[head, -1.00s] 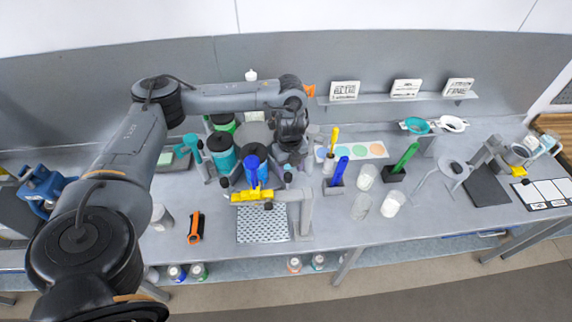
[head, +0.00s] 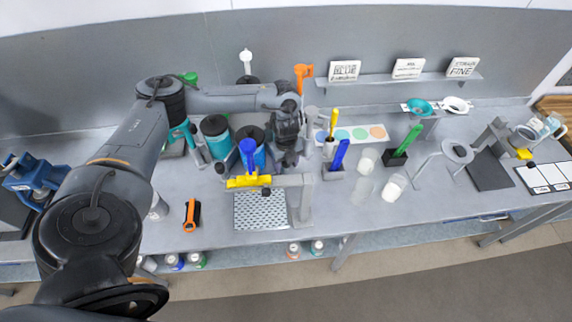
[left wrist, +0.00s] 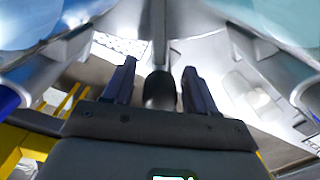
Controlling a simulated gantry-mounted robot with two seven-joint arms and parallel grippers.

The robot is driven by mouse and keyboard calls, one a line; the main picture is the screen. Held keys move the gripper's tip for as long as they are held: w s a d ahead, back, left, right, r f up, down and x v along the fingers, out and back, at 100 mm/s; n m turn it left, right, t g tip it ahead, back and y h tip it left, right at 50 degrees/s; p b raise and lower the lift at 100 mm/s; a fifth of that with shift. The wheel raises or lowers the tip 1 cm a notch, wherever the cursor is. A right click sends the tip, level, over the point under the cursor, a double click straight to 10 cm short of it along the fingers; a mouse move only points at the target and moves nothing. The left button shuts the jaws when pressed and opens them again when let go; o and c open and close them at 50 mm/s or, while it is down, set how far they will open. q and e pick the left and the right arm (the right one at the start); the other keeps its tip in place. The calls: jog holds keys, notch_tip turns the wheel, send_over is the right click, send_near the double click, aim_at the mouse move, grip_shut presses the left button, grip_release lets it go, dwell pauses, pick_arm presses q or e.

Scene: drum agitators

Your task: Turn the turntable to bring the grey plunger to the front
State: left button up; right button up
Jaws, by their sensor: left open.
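The turntable is largely hidden behind my left arm and the drums. The pale grey-white plunger (head: 246,62) stands at the back, seen above my arm. An orange plunger (head: 302,75) is at the back right. My left gripper (head: 286,163) points down at the turntable's right side, open. In the left wrist view its fingers (left wrist: 160,72) are apart, with a dark rounded knob (left wrist: 160,92) between them. My right gripper is out of view.
A yellow bracket (head: 248,182) on a grey stand (head: 303,203) is in front, over a perforated plate (head: 261,211). An orange-handled tool (head: 191,215) lies left. Holders with blue and green paddles and clear cups stand right. A label shelf (head: 400,80) is behind.

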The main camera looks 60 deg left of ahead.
pick_arm(q)
jog(key=shift+f, duration=0.35)
jog(key=shift+c, duration=0.2)
grip_shut()
